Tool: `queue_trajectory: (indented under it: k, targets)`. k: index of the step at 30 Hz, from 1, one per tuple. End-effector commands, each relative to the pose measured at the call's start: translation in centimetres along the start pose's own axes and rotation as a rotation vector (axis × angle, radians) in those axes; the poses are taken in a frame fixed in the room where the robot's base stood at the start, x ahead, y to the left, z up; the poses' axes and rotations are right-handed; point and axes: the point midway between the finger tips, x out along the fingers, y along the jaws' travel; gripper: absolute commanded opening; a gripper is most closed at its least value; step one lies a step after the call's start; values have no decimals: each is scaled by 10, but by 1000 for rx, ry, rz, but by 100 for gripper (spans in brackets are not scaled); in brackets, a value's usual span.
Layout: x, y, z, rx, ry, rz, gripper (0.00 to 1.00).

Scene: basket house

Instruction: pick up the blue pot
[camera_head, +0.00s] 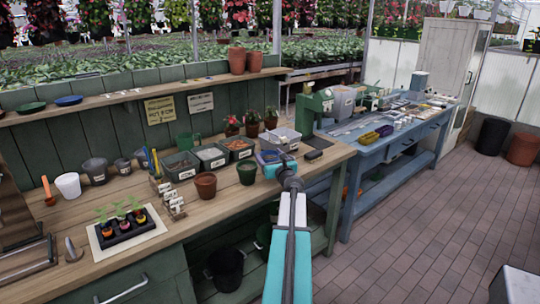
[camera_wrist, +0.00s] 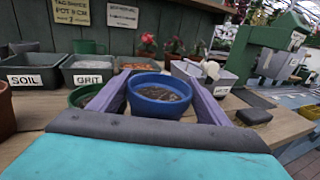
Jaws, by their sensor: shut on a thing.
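The blue pot (camera_wrist: 158,108) is a round pot with a wide rim and dark soil inside. In the wrist view it sits between the two purple-grey fingers of my gripper (camera_wrist: 158,84), which are shut on its sides. The pot looks upright. In the head view my gripper (camera_head: 270,160) is over the right part of the wooden bench, with the blue pot (camera_head: 266,156) small and partly hidden at its end. I cannot tell whether the pot's base touches the bench.
A green pot (camera_head: 246,172) and a terracotta pot (camera_head: 206,185) stand left of my gripper. Trays labelled SOIL (camera_wrist: 32,74) and GRIT (camera_wrist: 88,70) are behind. A grey tub (camera_head: 281,138) is behind the gripper, and a dark block (camera_wrist: 254,116) lies to its right.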

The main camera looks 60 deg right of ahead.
Motion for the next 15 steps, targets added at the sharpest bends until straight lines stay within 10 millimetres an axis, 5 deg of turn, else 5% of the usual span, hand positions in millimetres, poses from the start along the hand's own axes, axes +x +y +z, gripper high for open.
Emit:
queue_trajectory:
  k: [15]
  targets:
    - [-63, 23, 6, 1, -1, -1, 45]
